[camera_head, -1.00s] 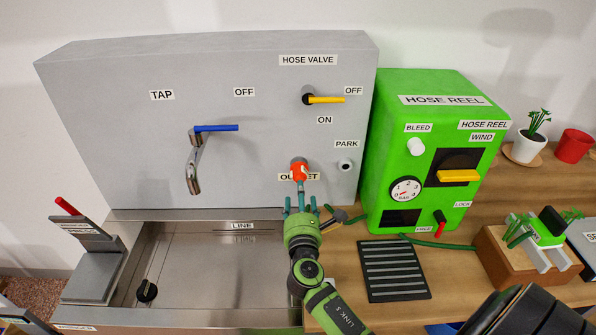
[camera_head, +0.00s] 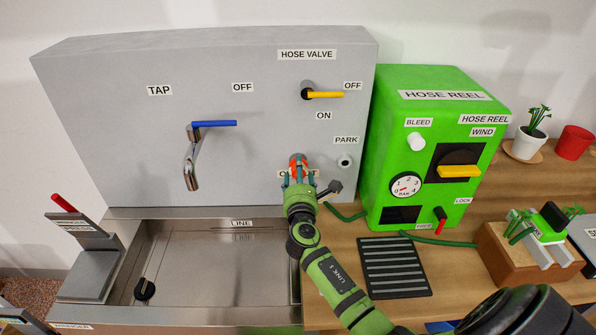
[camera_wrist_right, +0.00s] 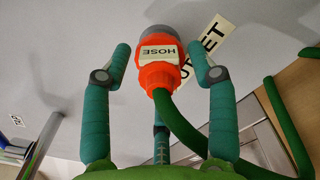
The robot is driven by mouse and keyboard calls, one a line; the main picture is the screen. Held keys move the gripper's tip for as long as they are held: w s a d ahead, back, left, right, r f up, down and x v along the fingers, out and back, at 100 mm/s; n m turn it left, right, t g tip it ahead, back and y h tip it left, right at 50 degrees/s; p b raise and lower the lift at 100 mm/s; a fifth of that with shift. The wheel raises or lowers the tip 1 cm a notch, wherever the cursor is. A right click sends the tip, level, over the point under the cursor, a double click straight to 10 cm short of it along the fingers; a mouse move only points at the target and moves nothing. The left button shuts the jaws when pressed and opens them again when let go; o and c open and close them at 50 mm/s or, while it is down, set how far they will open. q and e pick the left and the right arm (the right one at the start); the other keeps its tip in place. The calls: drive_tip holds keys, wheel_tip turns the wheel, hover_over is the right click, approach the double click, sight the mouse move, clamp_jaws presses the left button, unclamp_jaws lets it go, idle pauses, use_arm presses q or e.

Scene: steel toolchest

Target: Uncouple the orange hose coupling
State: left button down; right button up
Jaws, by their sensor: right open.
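The orange hose coupling (camera_head: 297,160) sits on the grey panel at the outlet. In the right wrist view it is an orange body (camera_wrist_right: 160,75) labelled HOSE, against a grey outlet stub (camera_wrist_right: 158,32). A green hose (camera_wrist_right: 178,130) runs down from its near end. My right gripper (camera_head: 299,177) is open in front of the coupling. In the right wrist view the teal fingers (camera_wrist_right: 160,62) stand on either side of the coupling, with visible gaps, and a third finger is below, behind the hose. My left gripper is not in view.
The yellow hose valve lever (camera_head: 324,95) points to OFF. A white bleed knob (camera_head: 416,140) and a pressure gauge (camera_head: 406,185) are on the green hose reel box (camera_head: 440,105) at right. A steel sink (camera_head: 200,265) lies below the panel. A black ribbed mat (camera_head: 393,267) lies on the wooden counter.

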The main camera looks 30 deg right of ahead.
clamp_jaws()
drive_tip(key=shift+r+n+p, duration=0.1)
drive_tip(key=shift+n+p, duration=0.9)
drive_tip(key=shift+n, duration=0.2)
drive_tip(key=shift+n+p, duration=0.95)
drive_tip(key=shift+n, duration=0.85)
